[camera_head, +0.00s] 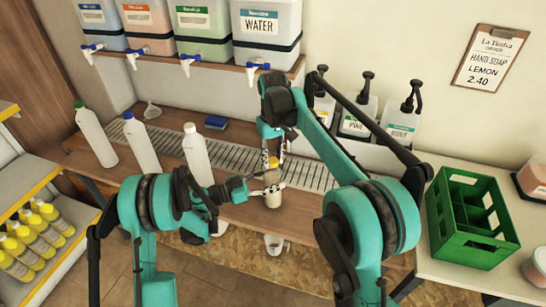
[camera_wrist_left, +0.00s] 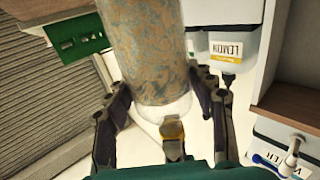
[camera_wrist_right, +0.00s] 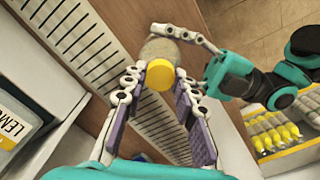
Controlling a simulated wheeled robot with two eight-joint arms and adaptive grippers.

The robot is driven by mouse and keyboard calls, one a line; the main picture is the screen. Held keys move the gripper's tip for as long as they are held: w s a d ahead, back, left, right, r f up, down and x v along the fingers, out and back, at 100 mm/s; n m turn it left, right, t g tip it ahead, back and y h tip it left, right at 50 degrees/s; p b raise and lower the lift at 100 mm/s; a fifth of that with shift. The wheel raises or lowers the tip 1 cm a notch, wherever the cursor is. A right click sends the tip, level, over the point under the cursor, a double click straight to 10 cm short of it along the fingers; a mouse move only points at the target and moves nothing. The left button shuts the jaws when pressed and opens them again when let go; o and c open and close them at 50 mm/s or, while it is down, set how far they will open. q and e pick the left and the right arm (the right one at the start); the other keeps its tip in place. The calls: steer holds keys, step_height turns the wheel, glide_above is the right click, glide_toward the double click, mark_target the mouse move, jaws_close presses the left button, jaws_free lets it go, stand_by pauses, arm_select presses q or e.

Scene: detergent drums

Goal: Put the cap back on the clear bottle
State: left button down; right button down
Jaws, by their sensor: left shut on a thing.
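My right gripper (camera_wrist_right: 166,82) is above the bottle, fingers spread, with the cap between the tips, nearer the left finger.
Several white bottles (camera_head: 196,155) stand left of the clear bottle. Pump bottles (camera_head: 358,118) stand behind my right arm. A green crate (camera_head: 470,215) is at the right.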

steer(key=c, duration=1.1)
jaws_free()
step_height(320, 180, up, 12)
arm_select(q)
steer(key=shift+c, duration=2.4)
jaws_free()
steer(key=shift+a, duration=0.15)
